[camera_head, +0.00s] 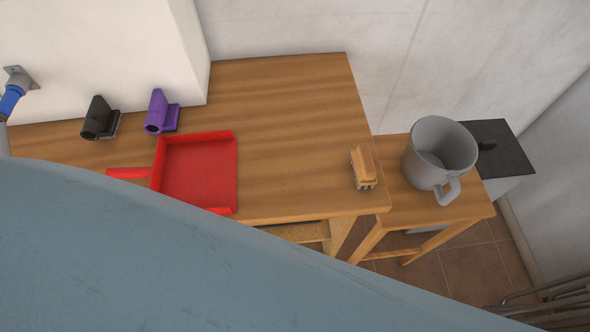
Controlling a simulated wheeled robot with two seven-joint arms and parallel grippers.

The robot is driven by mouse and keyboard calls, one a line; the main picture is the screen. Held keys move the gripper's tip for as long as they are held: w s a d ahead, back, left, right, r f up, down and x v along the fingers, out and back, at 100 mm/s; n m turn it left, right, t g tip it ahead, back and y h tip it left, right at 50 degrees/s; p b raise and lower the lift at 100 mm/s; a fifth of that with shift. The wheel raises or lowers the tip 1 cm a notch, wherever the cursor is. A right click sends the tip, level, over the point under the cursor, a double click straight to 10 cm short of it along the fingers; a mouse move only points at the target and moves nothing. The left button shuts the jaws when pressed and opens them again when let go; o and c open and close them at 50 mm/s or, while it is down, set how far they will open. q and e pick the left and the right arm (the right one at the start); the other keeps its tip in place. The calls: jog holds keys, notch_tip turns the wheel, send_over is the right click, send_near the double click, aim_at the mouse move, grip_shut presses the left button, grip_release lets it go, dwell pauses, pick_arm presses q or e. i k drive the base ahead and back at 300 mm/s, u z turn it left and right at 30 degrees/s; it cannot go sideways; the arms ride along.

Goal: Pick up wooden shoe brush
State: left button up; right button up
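The wooden shoe brush (363,167) is a small light-brown block with pale bristles at its lower edge. It rests near the right front edge of the wooden table (290,100), apart from other objects. Neither of my grippers shows in the head view, and nothing touches the brush.
A red dustpan (200,172) lies on the table, with a purple brush head (160,112) and a black one (99,118) behind it. A grey mug (437,155) stands on a lower stool (462,212) at right. A large blue-grey surface (150,260) fills the foreground and hides the table's front left.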

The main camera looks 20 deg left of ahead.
aim_at(365, 172)
jog(key=z, duration=0.05)
jog(key=k, duration=1.05)
jog(key=u, duration=0.85)
jog(key=i, duration=0.65)
jog(key=z, duration=0.05)
